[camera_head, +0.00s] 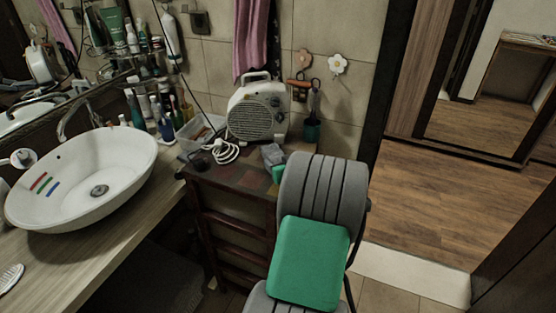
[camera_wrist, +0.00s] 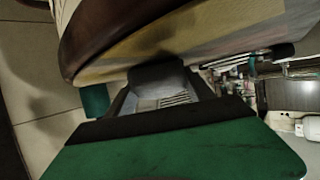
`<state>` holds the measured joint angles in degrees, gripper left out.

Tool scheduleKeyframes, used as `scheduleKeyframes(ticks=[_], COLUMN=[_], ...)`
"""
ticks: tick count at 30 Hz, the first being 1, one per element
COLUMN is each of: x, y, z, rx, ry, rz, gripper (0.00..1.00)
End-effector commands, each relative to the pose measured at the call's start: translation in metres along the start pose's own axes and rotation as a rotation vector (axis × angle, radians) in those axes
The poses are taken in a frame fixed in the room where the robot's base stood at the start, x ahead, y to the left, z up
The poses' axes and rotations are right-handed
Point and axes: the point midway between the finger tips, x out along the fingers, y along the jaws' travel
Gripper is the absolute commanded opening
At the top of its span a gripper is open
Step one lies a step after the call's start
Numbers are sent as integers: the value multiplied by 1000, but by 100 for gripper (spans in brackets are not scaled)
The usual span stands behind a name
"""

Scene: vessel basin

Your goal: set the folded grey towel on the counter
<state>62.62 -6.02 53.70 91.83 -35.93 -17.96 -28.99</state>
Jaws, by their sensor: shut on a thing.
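The folded grey towel (camera_head: 272,154) shows as a small grey bundle just beyond my arm in the head view, over the front right of the wooden cabinet top. In the wrist view the towel (camera_wrist: 158,77) sits between the dark fingers of my gripper (camera_wrist: 163,92), which is shut on it. My arm hides most of the gripper in the head view. I cannot tell whether the towel touches the cabinet top. The pale wood counter (camera_head: 92,262) runs along the left of the head view, under the white vessel basin (camera_head: 120,160).
A white fan heater (camera_head: 257,112), a coiled white cable (camera_head: 226,151) and a clear plastic box (camera_head: 200,134) stand on the cabinet (camera_head: 235,185). Bottles crowd behind the basin. A brush (camera_head: 11,278) lies on the counter's near left; bare counter shows in front of the basin.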

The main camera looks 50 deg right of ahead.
Motion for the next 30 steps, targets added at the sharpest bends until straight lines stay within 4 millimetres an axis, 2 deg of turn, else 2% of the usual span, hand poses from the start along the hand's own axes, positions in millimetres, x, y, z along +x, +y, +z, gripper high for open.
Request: scheduleKeyframes(ticks=[10,11,18,27,30], x=[2,1,1,-1,-11], y=[0,0,0,0,2], z=[3,2,2,-2,0], rx=[-2,-2,-1,-1,-1], ry=[3,2,2,2,2], rz=[1,1,1,1,4], gripper=[22,63,82,83,83])
